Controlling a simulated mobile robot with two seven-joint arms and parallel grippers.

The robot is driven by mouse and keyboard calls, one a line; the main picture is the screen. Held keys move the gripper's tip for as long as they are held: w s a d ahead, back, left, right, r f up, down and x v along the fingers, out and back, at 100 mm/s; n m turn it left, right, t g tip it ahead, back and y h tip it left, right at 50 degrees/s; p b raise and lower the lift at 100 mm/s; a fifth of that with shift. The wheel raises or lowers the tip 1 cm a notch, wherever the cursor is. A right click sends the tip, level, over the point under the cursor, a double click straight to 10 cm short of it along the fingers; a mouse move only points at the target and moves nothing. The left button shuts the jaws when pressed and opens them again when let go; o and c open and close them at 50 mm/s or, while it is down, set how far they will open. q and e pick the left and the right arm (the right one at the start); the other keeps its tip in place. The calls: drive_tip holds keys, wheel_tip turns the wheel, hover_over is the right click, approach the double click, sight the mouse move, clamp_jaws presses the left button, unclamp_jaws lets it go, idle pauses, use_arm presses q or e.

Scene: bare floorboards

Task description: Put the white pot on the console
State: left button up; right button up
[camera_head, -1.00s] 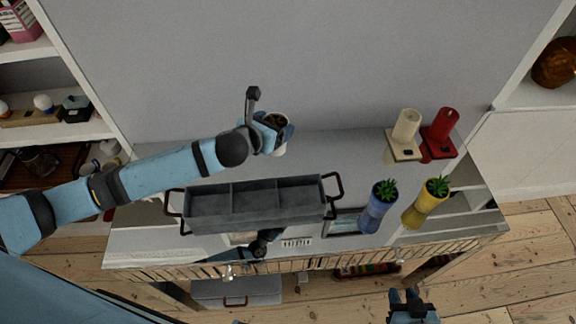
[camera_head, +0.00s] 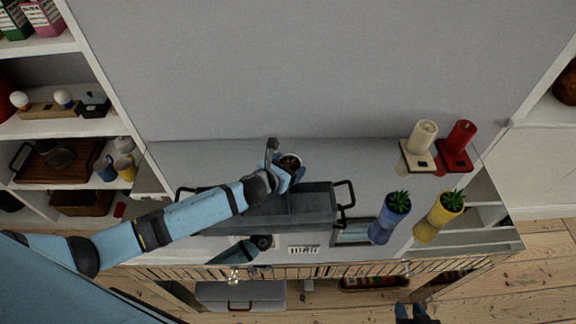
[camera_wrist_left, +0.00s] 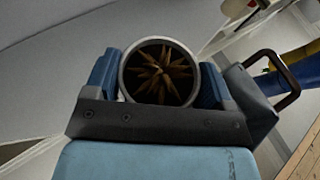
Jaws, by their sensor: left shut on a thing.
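The white pot (camera_head: 290,160), with a brown spiky plant in it, is between the fingers of my left gripper (camera_head: 287,168), which is shut on it. In the left wrist view, the pot's pale round rim (camera_wrist_left: 127,75) faces the camera with a blue finger on each side. The console (camera_head: 365,160) has a grey top; the pot is over its back part, just behind the tray. I cannot tell whether the pot touches the top. My right gripper (camera_head: 412,312) is low at the bottom edge, empty and partly cut off; its opening is unclear.
A grey divided tray (camera_head: 318,215) with handles stands on the console, partly behind my left arm. A blue vase (camera_head: 388,222) and a yellow vase (camera_head: 436,219) hold plants. Clear top lies between pot and candles.

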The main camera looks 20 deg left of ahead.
use_arm(q)
drive_tip(key=o, duration=0.7)
drive_tip(key=shift+f, duration=0.15)
drive_tip(key=shift+c, duration=0.2)
drive_tip(key=o, duration=0.4)
drive_tip(key=shift+s+r, duration=0.1)
drive_tip(key=shift+r, duration=0.15)
drive_tip(key=v, duration=1.1)
drive_tip(key=shift+s+r+b, duration=0.15)
drive_tip(key=shift+s+b, duration=0.15)
drive_tip(key=shift+s, duration=0.05)
